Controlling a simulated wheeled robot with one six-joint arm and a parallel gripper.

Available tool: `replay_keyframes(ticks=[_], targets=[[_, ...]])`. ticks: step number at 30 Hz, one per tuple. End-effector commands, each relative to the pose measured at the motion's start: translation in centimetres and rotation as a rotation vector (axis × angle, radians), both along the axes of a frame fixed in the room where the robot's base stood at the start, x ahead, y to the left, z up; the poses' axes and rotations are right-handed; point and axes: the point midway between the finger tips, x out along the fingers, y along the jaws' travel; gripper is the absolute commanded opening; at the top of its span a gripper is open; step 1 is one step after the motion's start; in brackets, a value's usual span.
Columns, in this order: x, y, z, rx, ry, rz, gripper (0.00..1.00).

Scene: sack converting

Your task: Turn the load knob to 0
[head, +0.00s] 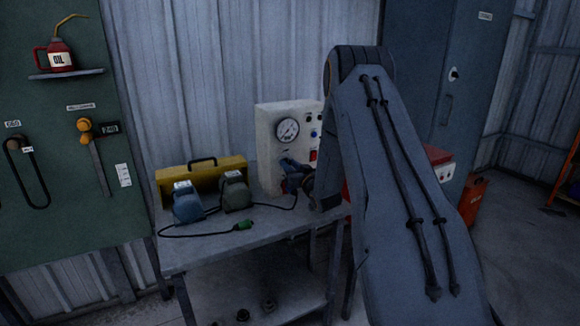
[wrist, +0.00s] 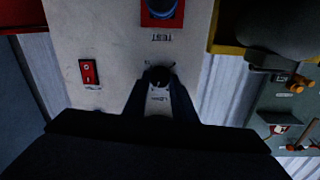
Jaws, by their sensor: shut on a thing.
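The load knob (wrist: 158,76) is a small black knob on the pale front of the test box (head: 269,127). It shows upside down in the wrist view, with a label reading LOAD beside it. My gripper (wrist: 160,84) is shut on the knob, a finger on either side. In the head view my gripper (head: 292,174) reaches the lower front of the box, and the knob is hidden behind it. The knob's exact pointer setting cannot be read.
A red rocker switch (wrist: 89,72) and a red-framed blue TEST socket (wrist: 162,10) sit close to the knob. A gauge (head: 287,130) is above. Two motor-like units (head: 187,203), a yellow toolbox (head: 222,170) and a green-ended cable (head: 243,226) occupy the bench (head: 180,258).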

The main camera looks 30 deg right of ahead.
Motion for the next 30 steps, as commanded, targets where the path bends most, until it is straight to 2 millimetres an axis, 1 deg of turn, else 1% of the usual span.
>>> replay_keyframes(ticks=[5, 11, 17, 30], targets=[[0.01, -0.02, -0.06, -0.023, -0.001, -0.001, 0.02], [0.03, 0.00, -0.16, -0.111, -0.004, -0.001, 0.02], [0.06, 0.03, -0.30, -0.269, -0.010, -0.001, 0.02], [0.05, 0.10, -0.41, -0.687, -0.025, -0.001, 0.02]])
